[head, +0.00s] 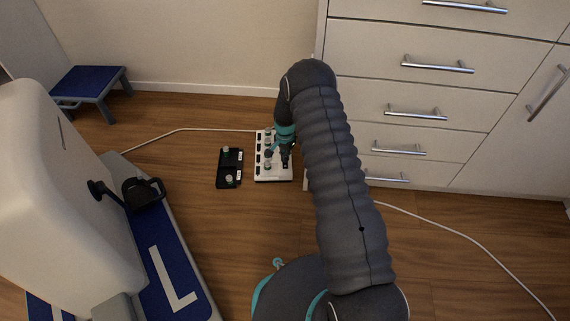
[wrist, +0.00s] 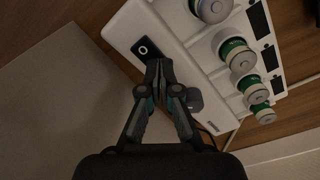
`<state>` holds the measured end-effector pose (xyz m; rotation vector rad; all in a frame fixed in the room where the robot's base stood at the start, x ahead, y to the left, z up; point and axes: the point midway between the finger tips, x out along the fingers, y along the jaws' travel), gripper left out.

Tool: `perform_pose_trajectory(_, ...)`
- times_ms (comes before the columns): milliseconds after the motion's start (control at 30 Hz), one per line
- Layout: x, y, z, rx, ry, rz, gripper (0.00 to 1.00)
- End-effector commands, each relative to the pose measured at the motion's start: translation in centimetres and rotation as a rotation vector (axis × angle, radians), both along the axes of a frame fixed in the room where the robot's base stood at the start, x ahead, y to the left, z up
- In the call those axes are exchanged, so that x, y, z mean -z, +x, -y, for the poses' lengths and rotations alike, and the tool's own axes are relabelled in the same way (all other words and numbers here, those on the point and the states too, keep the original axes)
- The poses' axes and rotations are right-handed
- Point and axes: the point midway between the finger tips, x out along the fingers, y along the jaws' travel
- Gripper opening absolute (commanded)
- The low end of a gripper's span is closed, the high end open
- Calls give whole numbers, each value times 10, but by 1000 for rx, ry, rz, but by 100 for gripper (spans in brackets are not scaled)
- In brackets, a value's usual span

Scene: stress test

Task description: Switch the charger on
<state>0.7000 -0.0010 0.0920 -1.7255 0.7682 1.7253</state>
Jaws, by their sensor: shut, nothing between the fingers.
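The white charger (head: 273,178) lies on the wooden floor by the drawers. It fills the upper right of the wrist view (wrist: 178,32), with several green-and-white round-topped pieces (wrist: 231,50) standing in it. A black switch plate with a light ring mark (wrist: 147,48) is at its near corner in the wrist view. My gripper (wrist: 158,66) is shut and empty, its fingertips just below the switch plate in the picture. I cannot tell whether they touch it. A grey rounded part (wrist: 194,100) shows beside the right finger. In the head view my gripper (head: 285,162) is over the charger's right side.
A black tray (head: 222,183) with two green-topped pieces lies left of the charger. White drawers (head: 405,100) stand close on the right. A white cable (head: 190,130) runs along the floor. A blue step stool (head: 90,83) and a blue-and-white base (head: 185,295) are at left.

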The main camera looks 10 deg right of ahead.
Motion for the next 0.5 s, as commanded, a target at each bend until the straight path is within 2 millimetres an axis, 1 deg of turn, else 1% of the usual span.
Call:
perform_pose_trajectory(167, 3, 0, 0, 0, 0, 0, 0)
perform_pose_trajectory(267, 2, 0, 0, 0, 0, -1, 0)
perform_pose_trajectory(500, -11, 0, 0, 0, 0, 0, 0)
